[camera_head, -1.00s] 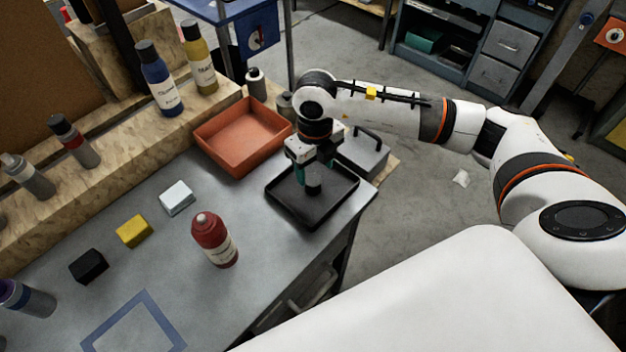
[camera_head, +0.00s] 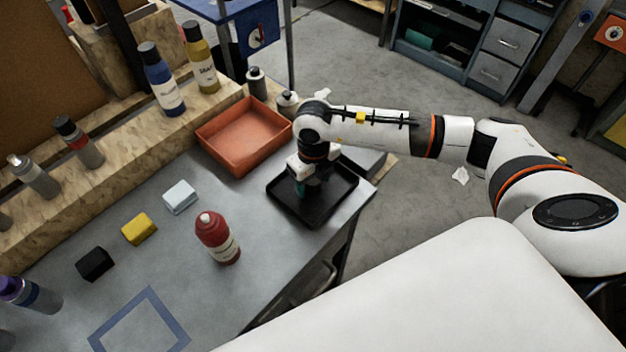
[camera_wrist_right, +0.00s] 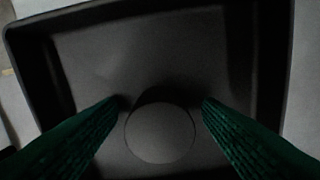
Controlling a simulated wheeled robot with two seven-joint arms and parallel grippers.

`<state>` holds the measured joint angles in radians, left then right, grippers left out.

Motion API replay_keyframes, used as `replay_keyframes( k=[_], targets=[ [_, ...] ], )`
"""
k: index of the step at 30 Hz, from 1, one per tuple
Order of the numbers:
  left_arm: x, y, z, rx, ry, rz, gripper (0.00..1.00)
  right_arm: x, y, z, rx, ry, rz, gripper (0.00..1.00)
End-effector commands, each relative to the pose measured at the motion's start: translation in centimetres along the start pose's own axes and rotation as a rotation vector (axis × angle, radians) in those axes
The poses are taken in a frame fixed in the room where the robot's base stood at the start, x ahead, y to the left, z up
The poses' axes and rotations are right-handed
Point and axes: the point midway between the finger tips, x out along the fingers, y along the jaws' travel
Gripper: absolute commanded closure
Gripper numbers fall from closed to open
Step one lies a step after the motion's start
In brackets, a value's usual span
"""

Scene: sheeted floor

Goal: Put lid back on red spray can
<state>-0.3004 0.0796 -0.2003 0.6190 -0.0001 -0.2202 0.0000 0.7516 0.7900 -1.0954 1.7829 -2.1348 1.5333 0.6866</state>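The red spray can (camera_head: 217,238) stands upright on the grey table, its pale nozzle uncovered on top. My right gripper (camera_head: 303,188) points down into the black tray (camera_head: 330,208). In the right wrist view, my right gripper (camera_wrist_right: 162,103) has its green fingers apart, one on each side of a dark round lid (camera_wrist_right: 160,133) lying in the tray (camera_wrist_right: 268,60). I cannot tell whether the fingers touch the lid; gaps seem to show. In the head view the lid is hidden by the gripper. My left gripper is not in view.
An orange-red bin (camera_head: 243,135) stands behind the tray. White (camera_head: 180,197), yellow (camera_head: 139,228) and black (camera_head: 95,263) blocks lie left of the can. A blue square outline (camera_head: 140,322) marks the table front. Several bottles stand on the wooden ledge (camera_head: 120,143).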

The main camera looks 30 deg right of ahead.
Motion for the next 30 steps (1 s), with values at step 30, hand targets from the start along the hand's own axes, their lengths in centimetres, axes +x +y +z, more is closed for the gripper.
replay_keyframes(
  k=[30],
  targets=[
    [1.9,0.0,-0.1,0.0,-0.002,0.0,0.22,-8.2,0.0,-0.1,0.0,0.005,0.0,0.87]
  ],
)
